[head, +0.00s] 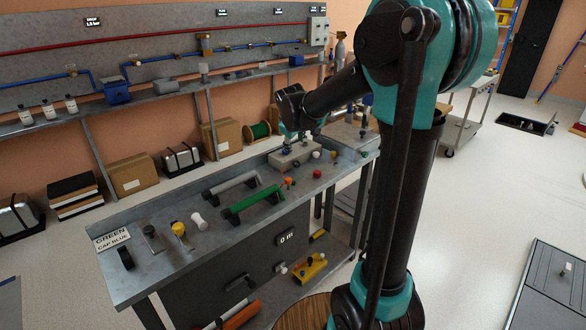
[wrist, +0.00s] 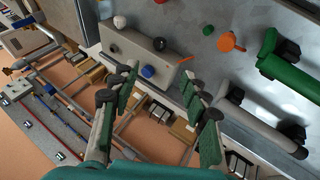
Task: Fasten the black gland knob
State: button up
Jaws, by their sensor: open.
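A small black knob (wrist: 159,44), which looks like the gland knob, sits on the face of a pale grey box (wrist: 128,42) in the wrist view. A blue knob (wrist: 147,71) sits beside it, and a smaller dark piece (wrist: 113,48) is at the box's left end. My gripper (wrist: 161,72) is open, its green-padded fingers spread apart with nothing between them. The fingers appear in front of the box's lower edge, nearest the blue knob; contact cannot be told. In the head view the grey box (head: 291,158) stands at the bench's far end, with my gripper (head: 298,137) above it.
An orange knob (wrist: 226,42) lies right of the box. A pipe rack (head: 150,60) runs along the wall behind.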

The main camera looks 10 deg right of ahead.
aim_at(297, 163)
jog(key=x, duration=1.7)
jog(key=shift+s, duration=0.1)
grip_shut()
